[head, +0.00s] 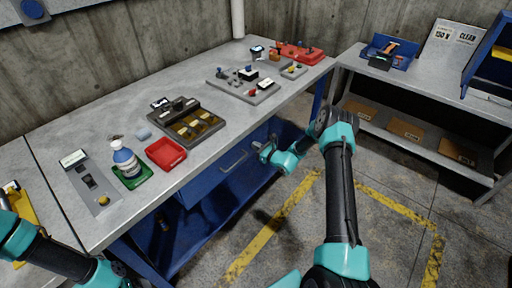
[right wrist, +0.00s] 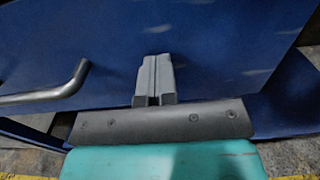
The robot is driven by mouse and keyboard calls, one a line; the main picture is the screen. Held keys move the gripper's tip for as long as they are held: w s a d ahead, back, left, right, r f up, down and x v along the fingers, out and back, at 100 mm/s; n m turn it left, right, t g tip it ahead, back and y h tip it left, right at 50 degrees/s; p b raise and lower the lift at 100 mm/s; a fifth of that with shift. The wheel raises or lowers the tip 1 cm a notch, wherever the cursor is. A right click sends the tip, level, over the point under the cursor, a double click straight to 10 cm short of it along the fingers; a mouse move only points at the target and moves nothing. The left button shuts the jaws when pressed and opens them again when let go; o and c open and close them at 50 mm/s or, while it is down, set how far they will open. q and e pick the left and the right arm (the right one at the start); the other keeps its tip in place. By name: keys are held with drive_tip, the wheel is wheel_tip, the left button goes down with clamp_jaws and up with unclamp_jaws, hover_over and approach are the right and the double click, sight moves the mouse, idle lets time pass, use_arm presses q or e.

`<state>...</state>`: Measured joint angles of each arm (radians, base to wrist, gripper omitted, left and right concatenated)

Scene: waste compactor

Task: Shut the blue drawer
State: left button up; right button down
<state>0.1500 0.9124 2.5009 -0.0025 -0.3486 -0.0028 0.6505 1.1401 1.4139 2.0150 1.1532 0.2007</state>
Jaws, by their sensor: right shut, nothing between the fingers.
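The blue drawer (head: 212,178) is under the front edge of the grey workbench, with a metal bar handle (head: 233,161) on its front. I cannot tell from here whether the drawer stands out from the bench. My right gripper (head: 264,150) is at the drawer front, to the right of the handle. In the right wrist view its fingers (right wrist: 154,78) are together and empty, pointing at the blue drawer front (right wrist: 210,45); contact is unclear. The handle (right wrist: 45,95) shows to their left there. My left arm shows at the lower left, but its gripper does not show.
A shelf bench (head: 410,90) stands at the right. The floor with yellow lines (head: 270,230) is clear in front.

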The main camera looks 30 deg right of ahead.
drive_tip(key=shift+w+r, duration=0.15)
drive_tip(key=shift+w, duration=0.05)
drive_tip(key=v, duration=1.4)
drive_tip(key=shift+s, duration=0.2)
